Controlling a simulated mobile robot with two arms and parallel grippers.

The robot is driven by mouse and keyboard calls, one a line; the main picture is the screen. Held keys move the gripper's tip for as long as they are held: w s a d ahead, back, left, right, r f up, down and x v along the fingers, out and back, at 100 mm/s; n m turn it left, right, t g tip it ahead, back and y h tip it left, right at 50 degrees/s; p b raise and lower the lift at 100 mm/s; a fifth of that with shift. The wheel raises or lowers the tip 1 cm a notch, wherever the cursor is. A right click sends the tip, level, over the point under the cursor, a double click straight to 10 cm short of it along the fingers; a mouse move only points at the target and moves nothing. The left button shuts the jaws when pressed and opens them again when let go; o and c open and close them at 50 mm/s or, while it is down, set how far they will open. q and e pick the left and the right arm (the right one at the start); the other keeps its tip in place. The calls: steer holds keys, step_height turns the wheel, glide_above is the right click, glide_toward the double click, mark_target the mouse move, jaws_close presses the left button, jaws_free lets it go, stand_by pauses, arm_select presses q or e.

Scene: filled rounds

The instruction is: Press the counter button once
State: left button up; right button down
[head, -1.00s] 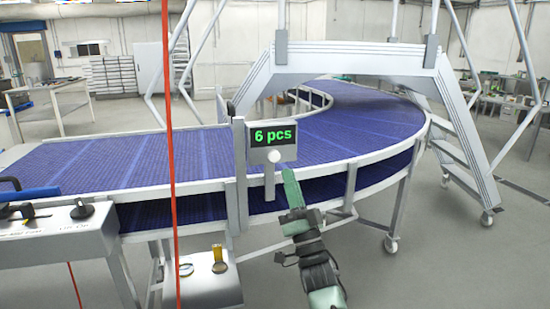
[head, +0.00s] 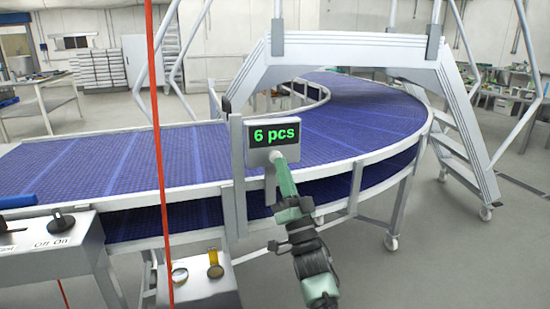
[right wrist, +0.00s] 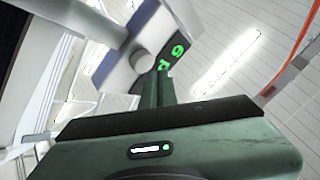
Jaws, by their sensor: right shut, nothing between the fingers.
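The counter (head: 276,131) is a small grey box on a post at the conveyor's edge, and its green digits read "6 pcs". It shows tilted in the right wrist view (right wrist: 178,45). I cannot tell whether the tip touches the button. My left gripper is not in view.
The blue curved conveyor (head: 330,150) runs behind the counter, under a grey step bridge (head: 360,52). A red cord (head: 156,120) hangs at the left. A control box with a black knob (head: 60,222) stands at lower left.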

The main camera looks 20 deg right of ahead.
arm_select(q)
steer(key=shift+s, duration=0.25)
arm_select(e)
steer(key=shift+s+y, duration=0.1)
steer(key=shift+y, duration=0.2)
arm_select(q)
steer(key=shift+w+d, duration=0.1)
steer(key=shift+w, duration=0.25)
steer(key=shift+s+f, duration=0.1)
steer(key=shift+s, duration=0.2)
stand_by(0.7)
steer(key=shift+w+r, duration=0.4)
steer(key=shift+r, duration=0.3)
arm_select(e)
steer(key=shift+w, duration=0.45)
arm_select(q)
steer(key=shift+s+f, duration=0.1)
arm_select(e)
steer(key=shift+w, duration=0.1)
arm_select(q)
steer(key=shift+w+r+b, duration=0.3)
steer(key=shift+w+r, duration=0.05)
